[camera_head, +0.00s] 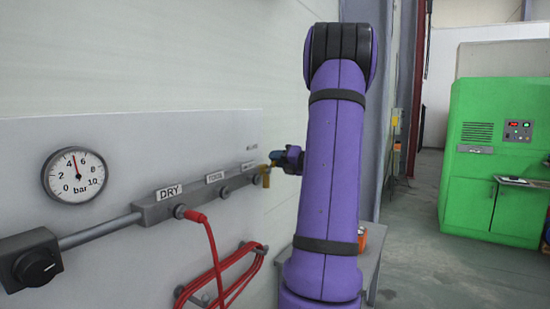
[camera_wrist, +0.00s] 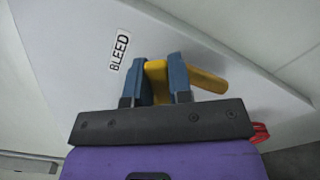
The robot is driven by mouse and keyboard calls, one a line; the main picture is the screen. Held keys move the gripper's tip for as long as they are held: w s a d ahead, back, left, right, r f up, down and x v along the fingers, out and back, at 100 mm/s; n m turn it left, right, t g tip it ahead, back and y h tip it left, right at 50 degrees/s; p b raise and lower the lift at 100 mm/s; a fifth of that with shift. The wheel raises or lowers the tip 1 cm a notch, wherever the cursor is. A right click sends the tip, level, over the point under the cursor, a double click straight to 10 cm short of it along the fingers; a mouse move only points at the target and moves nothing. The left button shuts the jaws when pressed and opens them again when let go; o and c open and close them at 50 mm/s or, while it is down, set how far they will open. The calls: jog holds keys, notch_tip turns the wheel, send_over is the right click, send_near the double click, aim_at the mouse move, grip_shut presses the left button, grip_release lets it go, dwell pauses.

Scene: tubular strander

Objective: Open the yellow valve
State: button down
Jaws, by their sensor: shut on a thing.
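The yellow valve (camera_wrist: 205,80) shows in the wrist view on a pale panel, beside a label reading BLEED. Part of its yellow body sits between my two blue fingers, and a yellow arm of it sticks out to the right. My gripper (camera_wrist: 163,77) is shut on the valve, one finger on each side. In the head view the yellow valve (camera_head: 265,176) is small, at the right end of the grey manifold. My gripper (camera_head: 277,158) reaches it from the right. My purple arm fills the middle of that view.
The grey manifold (camera_head: 150,208) carries labels, one reading DRY, and a plugged red hose (camera_head: 212,250). A pressure gauge (camera_head: 75,175) reads a little above 4 bar. A black knob (camera_head: 38,268) is at lower left. A green cabinet (camera_head: 495,150) stands at right, with open floor before it.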

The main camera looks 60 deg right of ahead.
jog(key=shift+d+f+m, duration=0.25)
jog(key=shift+f+m, duration=0.3)
jog(key=shift+m, duration=0.6)
jog(key=shift+d+f+m, duration=0.25)
jog(key=shift+f+m, duration=0.25)
jog(key=shift+m, duration=0.65)
jog(key=c, duration=1)
grip_release()
jog(key=s, duration=1.1)
